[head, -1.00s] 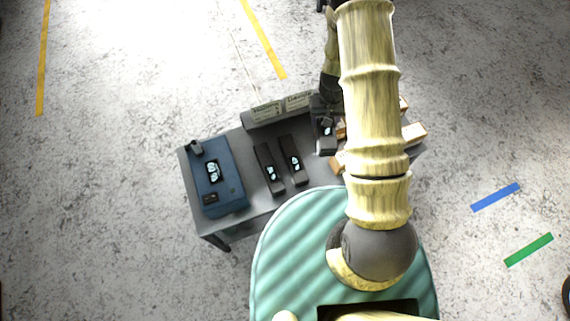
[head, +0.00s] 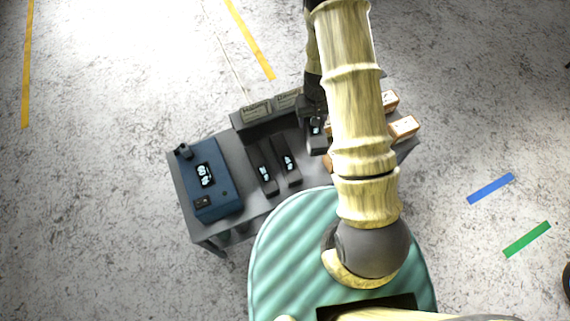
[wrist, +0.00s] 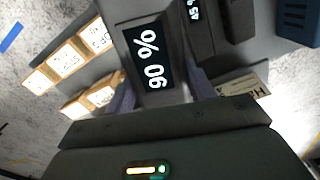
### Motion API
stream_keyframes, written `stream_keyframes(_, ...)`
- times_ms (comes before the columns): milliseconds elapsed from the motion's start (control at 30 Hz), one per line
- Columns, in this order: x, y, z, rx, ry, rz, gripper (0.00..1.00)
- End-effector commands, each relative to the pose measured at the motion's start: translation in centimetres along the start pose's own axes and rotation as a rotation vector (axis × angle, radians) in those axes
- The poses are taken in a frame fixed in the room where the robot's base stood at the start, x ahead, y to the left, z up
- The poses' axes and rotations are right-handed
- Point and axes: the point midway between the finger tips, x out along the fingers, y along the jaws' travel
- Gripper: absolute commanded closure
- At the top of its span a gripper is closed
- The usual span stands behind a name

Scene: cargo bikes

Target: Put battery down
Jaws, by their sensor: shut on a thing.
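The dark battery (head: 317,138) is over the right part of the grey table (head: 183,190), below the label rack in the head view. In the wrist view the battery (wrist: 127,36) shows a lit screen reading 90 %. My gripper (head: 314,112) is shut on it, with one finger on each side in the wrist view (wrist: 152,97). Its underside is hidden, so I cannot tell whether it touches the tabletop. Two more dark batteries (head: 262,171) (head: 288,165) with lit screens lie side by side to its left.
A blue box with a screen (head: 228,198) stands at the table's left end. A dark rack with paper labels (head: 256,110) runs along the far edge. Orange-sided blocks with white tops (head: 404,127) stand at the right end, partly hidden by my arm. Open floor surrounds the table.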

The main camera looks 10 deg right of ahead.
Motion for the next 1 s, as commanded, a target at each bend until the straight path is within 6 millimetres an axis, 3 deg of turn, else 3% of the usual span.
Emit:
stream_keyframes(100, 2.0, 0.0, -0.3, -0.030, 0.004, 0.002, 1.00)
stream_keyframes(1000, 10.6, -0.4, -1.2, -0.247, 0.005, -0.001, 1.00)
